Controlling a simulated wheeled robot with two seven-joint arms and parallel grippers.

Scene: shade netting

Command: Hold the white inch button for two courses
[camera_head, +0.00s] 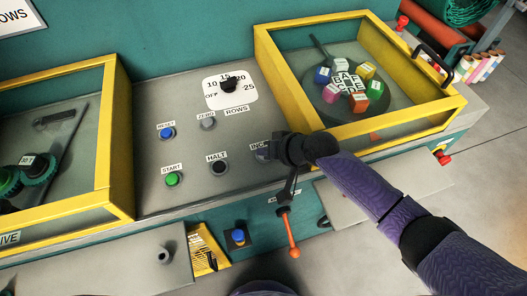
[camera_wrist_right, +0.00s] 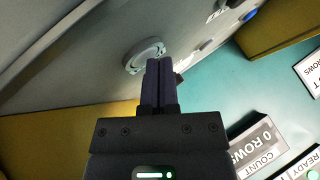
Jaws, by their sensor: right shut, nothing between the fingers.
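The inch button (camera_head: 262,153) is on the sloping grey panel, under a label that reads "INC" before my right gripper covers the rest. In the right wrist view the white round button (camera_wrist_right: 141,57) sits in a pale ring just beyond the fingertips. My right gripper (camera_head: 279,150) is at the button's right side in the head view. Its dark fingers (camera_wrist_right: 158,64) are closed together with nothing between them. The fingertips overlap the button's edge in the picture; I cannot tell whether they press it. My left gripper is not in view.
Green start (camera_head: 172,179), black halt (camera_head: 219,167), blue reset (camera_head: 167,132) and zero (camera_head: 208,123) buttons sit left of it. A rows dial (camera_head: 229,86) is above. Yellow-framed boxes flank the panel. An orange-handled lever (camera_head: 289,232) hangs below. A display (camera_wrist_right: 264,138) reads "0 ROWS".

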